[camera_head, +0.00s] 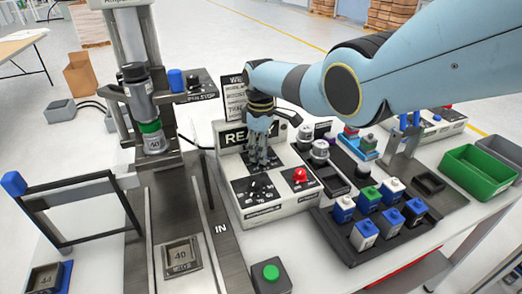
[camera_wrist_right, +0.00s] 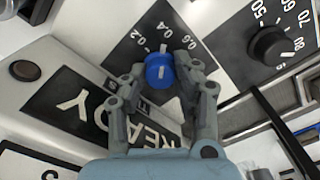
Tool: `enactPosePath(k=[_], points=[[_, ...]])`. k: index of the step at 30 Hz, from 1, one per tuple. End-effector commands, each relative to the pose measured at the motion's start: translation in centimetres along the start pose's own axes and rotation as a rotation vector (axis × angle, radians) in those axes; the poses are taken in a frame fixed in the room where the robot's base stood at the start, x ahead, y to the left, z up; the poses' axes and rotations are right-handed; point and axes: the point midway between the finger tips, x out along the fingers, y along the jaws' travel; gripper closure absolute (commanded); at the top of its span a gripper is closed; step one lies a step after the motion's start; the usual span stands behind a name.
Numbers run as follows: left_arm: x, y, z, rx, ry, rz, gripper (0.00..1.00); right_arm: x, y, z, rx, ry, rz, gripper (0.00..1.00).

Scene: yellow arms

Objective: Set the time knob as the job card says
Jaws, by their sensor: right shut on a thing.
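The time knob (camera_wrist_right: 160,71) is a blue round knob with a pale mark, on a black plate with 0.2 and 0.4 readable in the right wrist view. My right gripper (camera_wrist_right: 159,78) is shut on it, one finger on each side. In the head view, my right gripper (camera_head: 259,163) points down at the control box (camera_head: 285,210) and hides this knob.
A black knob (camera_wrist_right: 268,44) with a 50-to-90 scale sits close beside the time knob. A red button (camera_head: 300,175) is on the same box. A READY panel (camera_head: 233,138) rises behind. A rack of blue, white and green blocks (camera_head: 345,238) stands to the right.

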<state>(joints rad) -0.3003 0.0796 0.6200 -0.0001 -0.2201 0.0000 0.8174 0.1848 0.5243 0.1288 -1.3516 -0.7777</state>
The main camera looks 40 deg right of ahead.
Motion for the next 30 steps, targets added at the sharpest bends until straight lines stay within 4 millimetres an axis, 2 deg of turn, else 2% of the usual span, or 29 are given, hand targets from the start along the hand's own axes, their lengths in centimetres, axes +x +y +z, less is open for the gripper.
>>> enactPosePath(k=[16, 17, 21, 30], points=[[-0.02, 0.01, -0.03, 0.0, 0.0, 0.0, 0.38, -0.16, 0.09, -0.19, -0.024, 0.005, 0.003, 1.0], [-0.02, 0.0, -0.02, 0.0, 0.0, 0.0, 0.38, -0.16, 0.09, -0.19, -0.024, 0.005, 0.003, 0.67], [-0.02, 0.0, -0.03, 0.0, 0.0, 0.0, 0.38, -0.12, 0.06, -0.14, -0.023, 0.004, 0.002, 0.49], [-0.01, -0.21, 0.07, 0.001, 0.0, -0.002, 0.38, -0.12, 0.02, -0.06, -0.023, 0.002, 0.001, 0.48]])
